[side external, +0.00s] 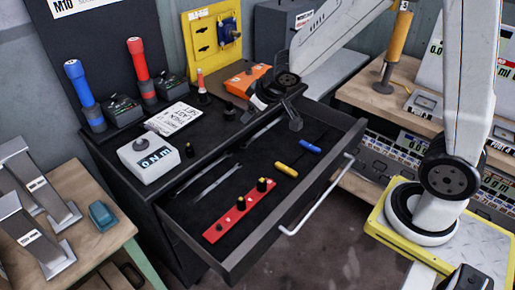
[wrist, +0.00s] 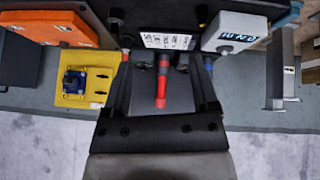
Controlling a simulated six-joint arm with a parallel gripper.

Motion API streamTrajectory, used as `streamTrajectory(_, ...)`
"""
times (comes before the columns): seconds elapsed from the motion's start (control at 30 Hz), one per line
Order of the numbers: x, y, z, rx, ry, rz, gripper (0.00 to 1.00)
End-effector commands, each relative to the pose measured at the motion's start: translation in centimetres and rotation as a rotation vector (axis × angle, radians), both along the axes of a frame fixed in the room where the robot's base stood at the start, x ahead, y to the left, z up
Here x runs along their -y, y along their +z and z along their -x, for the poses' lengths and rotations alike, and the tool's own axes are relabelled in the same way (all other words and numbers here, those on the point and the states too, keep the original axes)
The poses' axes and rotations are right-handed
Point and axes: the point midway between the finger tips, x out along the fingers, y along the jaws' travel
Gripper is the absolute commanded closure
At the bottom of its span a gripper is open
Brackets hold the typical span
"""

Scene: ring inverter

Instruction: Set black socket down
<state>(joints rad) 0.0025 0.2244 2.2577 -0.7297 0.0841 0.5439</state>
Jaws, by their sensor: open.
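My gripper (side external: 275,110) is over the right end of the black cabinet top, by the drawer's back edge. Its two fingers stand apart in the wrist view (wrist: 161,92), with nothing held between them. A small black socket-like piece (side external: 188,148) stands on the cabinet top beside the white box, well left of my gripper. Another small dark piece (side external: 229,113) stands nearer my gripper; I cannot tell which is the black socket.

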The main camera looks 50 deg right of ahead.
Motion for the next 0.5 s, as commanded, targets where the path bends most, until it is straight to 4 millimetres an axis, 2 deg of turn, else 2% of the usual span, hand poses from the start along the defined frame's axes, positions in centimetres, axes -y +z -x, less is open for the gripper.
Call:
streamTrajectory(0.3, 0.2, -1.7, 8.6, -0.202, -0.106, -0.041, 0.24)
streamTrajectory(0.5, -0.6, -2.5, 12.9, -0.310, -0.135, -0.093, 0.24)
